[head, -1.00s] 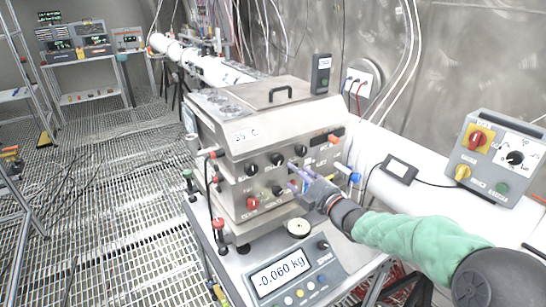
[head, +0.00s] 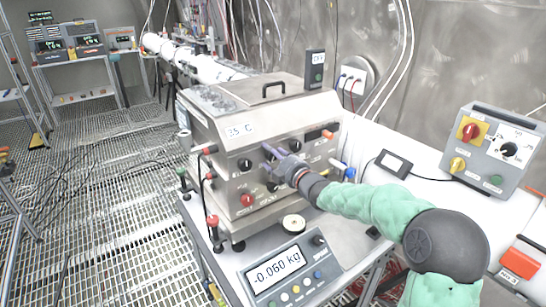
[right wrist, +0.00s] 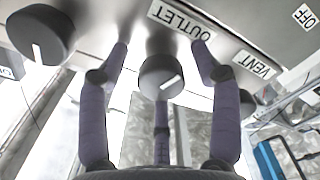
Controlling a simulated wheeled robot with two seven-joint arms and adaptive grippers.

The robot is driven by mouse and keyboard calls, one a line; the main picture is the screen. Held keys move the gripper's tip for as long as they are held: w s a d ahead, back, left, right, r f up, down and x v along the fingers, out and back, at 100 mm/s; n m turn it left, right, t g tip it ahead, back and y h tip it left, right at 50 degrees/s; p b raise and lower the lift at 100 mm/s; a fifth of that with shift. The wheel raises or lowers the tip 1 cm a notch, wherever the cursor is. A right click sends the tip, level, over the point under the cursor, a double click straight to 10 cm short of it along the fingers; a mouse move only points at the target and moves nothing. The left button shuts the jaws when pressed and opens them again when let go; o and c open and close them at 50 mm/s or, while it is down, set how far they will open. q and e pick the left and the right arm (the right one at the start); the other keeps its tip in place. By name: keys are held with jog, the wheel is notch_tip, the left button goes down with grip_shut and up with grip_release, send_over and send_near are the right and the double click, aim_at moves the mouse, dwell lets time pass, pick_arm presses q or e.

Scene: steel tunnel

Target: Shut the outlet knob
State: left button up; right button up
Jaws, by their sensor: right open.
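The outlet knob (right wrist: 162,76) is a dark round knob with a white mark, below an upside-down OUTLET label (right wrist: 181,18) in the right wrist view. My right gripper (right wrist: 160,54) is open, with purple fingers to the left and right of the knob and a third finger below it. Gaps show between the two side fingers and the knob. In the head view my right gripper (head: 270,153) is at the front panel of the steel box (head: 240,112), and its fingers cover part of the panel there. My left gripper is out of view.
Another dark knob (right wrist: 40,36) is left of the fingers in the wrist view. A VENT label (right wrist: 252,66) is to the right. In the head view, a scale display (head: 280,271) is below the box and a grey control box (head: 492,150) stands to the right.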

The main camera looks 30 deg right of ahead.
jog(key=c, duration=1.1)
jog(key=shift+c, duration=0.2)
